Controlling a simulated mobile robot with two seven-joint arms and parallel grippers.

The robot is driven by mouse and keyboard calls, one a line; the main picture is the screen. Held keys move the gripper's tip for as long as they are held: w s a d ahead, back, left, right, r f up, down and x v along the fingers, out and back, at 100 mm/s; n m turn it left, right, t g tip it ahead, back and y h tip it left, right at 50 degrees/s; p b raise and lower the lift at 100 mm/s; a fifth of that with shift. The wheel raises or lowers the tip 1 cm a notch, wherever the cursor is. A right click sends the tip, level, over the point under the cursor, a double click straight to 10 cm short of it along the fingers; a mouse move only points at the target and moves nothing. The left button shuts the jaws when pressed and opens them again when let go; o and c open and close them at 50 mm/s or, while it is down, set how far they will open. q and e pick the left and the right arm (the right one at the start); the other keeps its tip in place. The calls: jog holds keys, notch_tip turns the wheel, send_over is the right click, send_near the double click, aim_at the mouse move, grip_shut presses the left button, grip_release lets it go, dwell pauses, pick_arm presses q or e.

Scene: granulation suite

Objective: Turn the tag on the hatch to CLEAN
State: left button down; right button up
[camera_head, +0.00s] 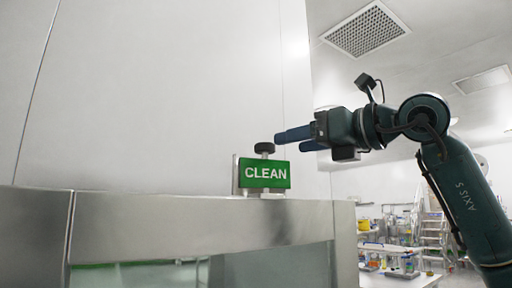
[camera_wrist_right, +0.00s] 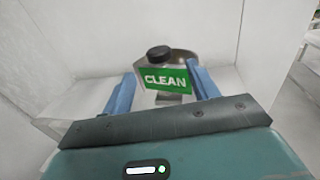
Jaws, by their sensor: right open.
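The green tag (camera_head: 265,173) stands on top of the steel hatch frame (camera_head: 200,222) and shows the word CLEAN in white. A dark round knob (camera_head: 265,148) sits on a short post above it. In the right wrist view, the tag (camera_wrist_right: 166,78) and knob (camera_wrist_right: 159,52) appear between the two blue fingers. My right gripper (camera_head: 294,140) is open, close to the right of the knob in the head view. I cannot tell whether a finger touches the knob or tag. My left gripper is not in view.
A tall pale wall panel (camera_head: 165,90) rises behind the hatch. At the far right, shelves and a bench (camera_head: 385,247) hold several bottles and containers. The space around my right arm looks free.

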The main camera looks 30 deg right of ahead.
aim_at(256, 149)
jog(key=p+x, duration=0.2)
jog(key=x, duration=0.7)
jog(key=shift+w+a, duration=0.1)
jog(key=shift+w, duration=0.15)
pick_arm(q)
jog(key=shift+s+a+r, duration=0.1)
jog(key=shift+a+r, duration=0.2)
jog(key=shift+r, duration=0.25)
pick_arm(e)
jog(key=shift+w+a, duration=0.1)
jog(key=shift+w, duration=0.3)
jog(key=c, duration=1)
jog(key=shift+a+r+n+g+y+p, duration=0.15)
jog(key=shift+n+g+y+p, duration=0.75)
jog(key=shift+y, duration=0.7)
jog(key=shift+n+y, duration=0.3)
jog(key=shift+n, duration=0.1)
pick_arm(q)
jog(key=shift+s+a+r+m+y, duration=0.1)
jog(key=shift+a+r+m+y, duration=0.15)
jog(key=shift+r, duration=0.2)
pick_arm(e)
jog(key=shift+s+a+y, duration=0.15)
jog(key=shift+y, duration=0.15)
